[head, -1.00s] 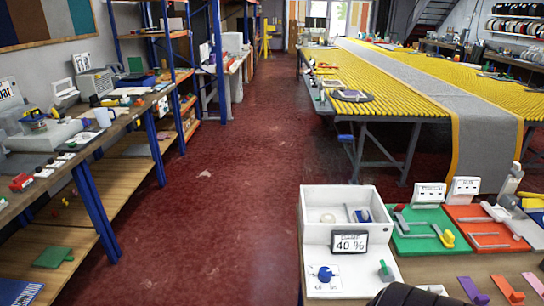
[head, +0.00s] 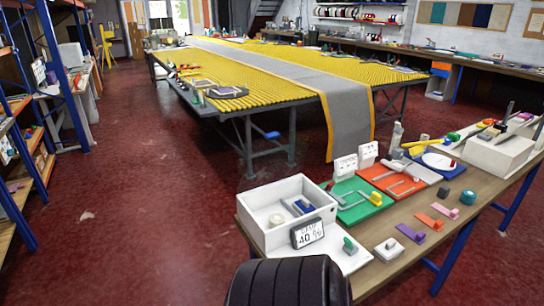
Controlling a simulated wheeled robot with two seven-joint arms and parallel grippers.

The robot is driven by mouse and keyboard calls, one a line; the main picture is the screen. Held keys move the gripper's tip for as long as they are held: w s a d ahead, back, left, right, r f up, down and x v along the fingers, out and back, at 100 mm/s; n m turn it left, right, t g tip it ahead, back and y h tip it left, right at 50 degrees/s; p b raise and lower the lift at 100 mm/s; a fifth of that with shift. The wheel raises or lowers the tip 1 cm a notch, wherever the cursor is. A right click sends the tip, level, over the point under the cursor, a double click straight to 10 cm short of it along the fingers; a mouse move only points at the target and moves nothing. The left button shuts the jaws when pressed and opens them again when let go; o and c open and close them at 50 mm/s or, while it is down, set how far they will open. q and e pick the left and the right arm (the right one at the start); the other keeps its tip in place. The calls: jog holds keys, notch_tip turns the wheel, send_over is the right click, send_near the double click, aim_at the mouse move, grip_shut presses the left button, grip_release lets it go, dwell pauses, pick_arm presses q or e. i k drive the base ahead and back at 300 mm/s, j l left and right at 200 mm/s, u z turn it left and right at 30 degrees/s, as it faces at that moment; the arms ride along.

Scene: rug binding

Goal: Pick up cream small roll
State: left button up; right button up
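A small cream round thing (head: 277,219), which looks like the cream small roll, lies inside an open white box (head: 262,237) at the near left corner of the wooden table. A small blue item (head: 303,206) lies to its right in the same box. The box's front wall hides part of the inside. Neither of my grippers shows in the head view.
Green (head: 376,197) and red (head: 398,170) trays lie beyond, with colored tags along the wooden table (head: 440,245). A long yellow roller table (head: 250,102) stands behind. Red floor is free at left.

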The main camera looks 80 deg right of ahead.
aim_at(275, 219)
jog(key=i+l+z, duration=0.15)
jog(key=i+z, duration=0.55)
jog(key=z, duration=0.2)
jog(key=i+z, duration=0.4)
jog(key=i+l+z, duration=0.1)
jog(key=i+z, duration=0.2)
jog(key=z, duration=0.2)
jog(key=i+z, duration=0.3)
jog(key=z, duration=0.15)
jog(key=i+j+z, duration=0.2)
jog(key=z, duration=0.3)
jog(key=i+j+z, duration=0.25)
jog(key=z, duration=0.25)
jog(key=i+z, duration=0.3)
jog(key=z, duration=0.2)
jog(key=i+j+z, duration=0.25)
jog(key=z, duration=0.2)
jog(key=i+j+z, duration=0.2)
jog(key=z, duration=0.3)
